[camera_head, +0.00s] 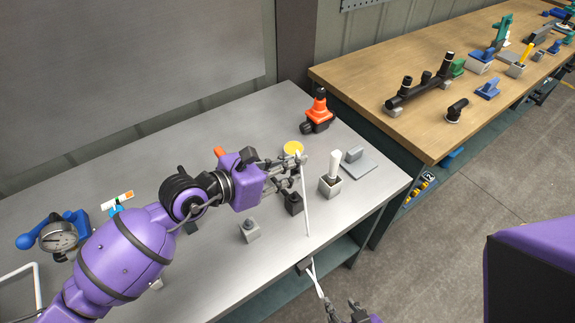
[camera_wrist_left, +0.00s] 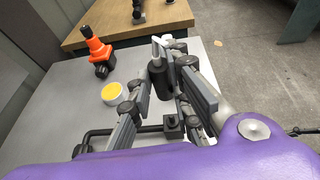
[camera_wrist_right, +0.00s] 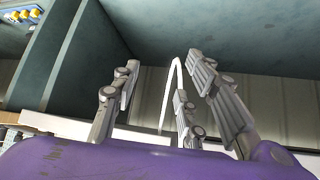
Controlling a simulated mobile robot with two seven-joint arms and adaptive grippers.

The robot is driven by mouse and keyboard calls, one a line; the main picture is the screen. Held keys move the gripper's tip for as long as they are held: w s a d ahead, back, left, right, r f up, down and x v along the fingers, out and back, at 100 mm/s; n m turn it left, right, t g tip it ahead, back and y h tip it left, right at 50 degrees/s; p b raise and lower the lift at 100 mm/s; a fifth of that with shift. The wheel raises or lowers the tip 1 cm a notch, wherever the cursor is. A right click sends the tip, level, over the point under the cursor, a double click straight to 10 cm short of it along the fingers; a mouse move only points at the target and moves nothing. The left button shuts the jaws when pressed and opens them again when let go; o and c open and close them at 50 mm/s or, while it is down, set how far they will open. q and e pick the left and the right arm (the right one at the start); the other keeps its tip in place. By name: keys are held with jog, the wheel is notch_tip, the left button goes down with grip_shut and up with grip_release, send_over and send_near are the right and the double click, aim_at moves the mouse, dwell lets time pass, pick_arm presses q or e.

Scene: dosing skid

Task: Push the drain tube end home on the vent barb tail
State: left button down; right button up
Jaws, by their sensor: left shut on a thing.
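The white drain tube (camera_head: 304,205) runs from my left fingertips down across the table's front. A pale length continues below the edge towards my right gripper. My left gripper (camera_head: 304,163) is over the table; in its wrist view (camera_wrist_left: 166,75) it is shut on a dark cylindrical piece (camera_wrist_left: 158,80). White shows just beyond that piece. I cannot tell whether this piece is the vent, and no barb tail is clear. My right gripper (camera_head: 343,314) is low, beyond the front edge. Its wrist view shows spread fingers (camera_wrist_right: 160,90) and a curved white tube (camera_wrist_right: 173,82) partly behind one finger.
A black block (camera_head: 293,205) stands below my left gripper, with a grey block (camera_head: 249,231) nearby. A white cylinder (camera_head: 334,164) stands in a grey holder to the right. A wooden bench (camera_head: 370,72) stands right.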

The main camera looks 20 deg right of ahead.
pick_arm(q)
jog(key=shift+f+b, duration=0.95)
jog(key=shift+f, duration=1.95)
pick_arm(e)
jog(key=shift+s+d+f, duration=0.2)
jog(key=shift+d+f, duration=0.1)
jog(key=shift+f, duration=0.45)
jog(key=shift+a, duration=0.15)
pick_arm(q)
jog(key=shift+p, duration=0.5)
pick_arm(e)
jog(key=shift+w+r, duration=0.55)
jog(key=shift+r, duration=0.15)
pick_arm(q)
jog(key=shift+f, duration=0.55)
pick_arm(e)
jog(key=shift+s+a+f, duration=0.1)
jog(key=shift+s+f, duration=0.15)
jog(key=shift+f, duration=0.1)
pick_arm(q)
jog(key=shift+f+b, duration=0.65)
jog(key=shift+f, duration=0.5)
pick_arm(e)
jog(key=shift+s+d+f, duration=0.25)
jog(key=shift+s+f, duration=0.4)
jog(key=shift+f, duration=0.1)
